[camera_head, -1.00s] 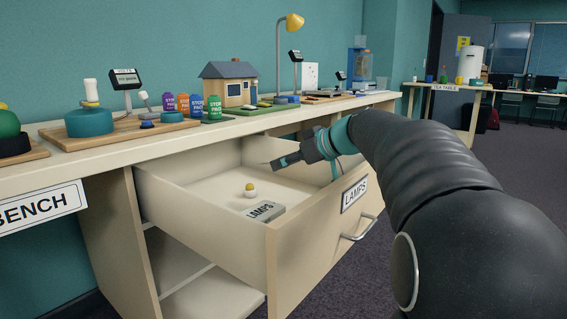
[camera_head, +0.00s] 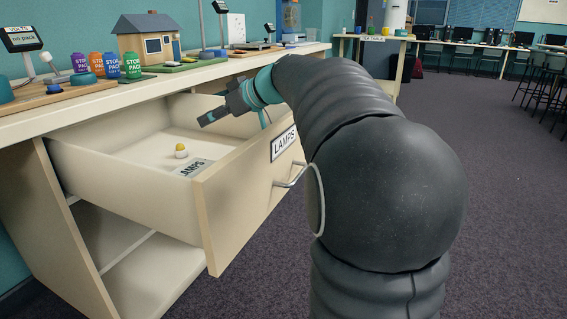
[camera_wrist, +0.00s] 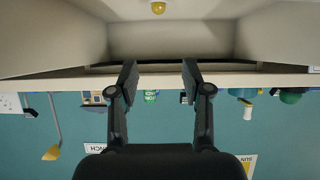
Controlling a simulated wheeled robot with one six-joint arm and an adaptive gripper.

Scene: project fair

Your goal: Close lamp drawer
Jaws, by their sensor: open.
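The lamp drawer (camera_head: 235,206) is pulled far out from under the bench top, with a "LAMPS" label and a metal handle (camera_head: 290,176) on its front. In the wrist view the drawer's inside (camera_wrist: 170,40) and the bulb (camera_wrist: 158,8) show upside down at the top. My gripper (camera_head: 204,121) is over the open drawer, pointing left toward the bench. Its two fingers (camera_wrist: 160,76) are apart with nothing between them. It is not at the handle.
An open shelf space (camera_head: 125,240) is below the drawer. The carpet (camera_head: 500,210) to the right is clear.

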